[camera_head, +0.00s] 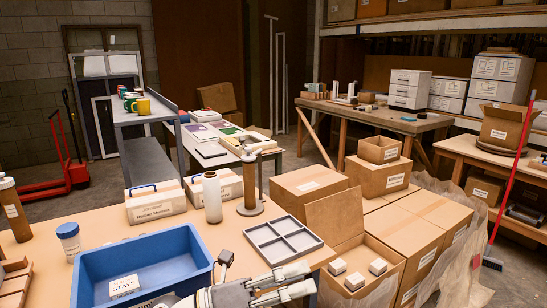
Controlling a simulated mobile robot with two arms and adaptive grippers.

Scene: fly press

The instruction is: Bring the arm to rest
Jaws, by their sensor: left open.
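My left gripper (308,278) is at the bottom centre, reaching in over the front edge of the near table (100,222). Its two pale grey fingers point to the right and are apart, with nothing seen between them. It is just right of a blue bin (188,238) and in front of a grey divided tray (283,240). The wrist below it is cut off by the frame's lower edge. My right gripper is not in view.
White labelled boxes (155,203), a white roll (212,197) and a brown post on a round base (250,190) stand behind the bin. An open carton (340,215) with small white boxes is close right of the gripper. A red pole (515,175) leans further right.

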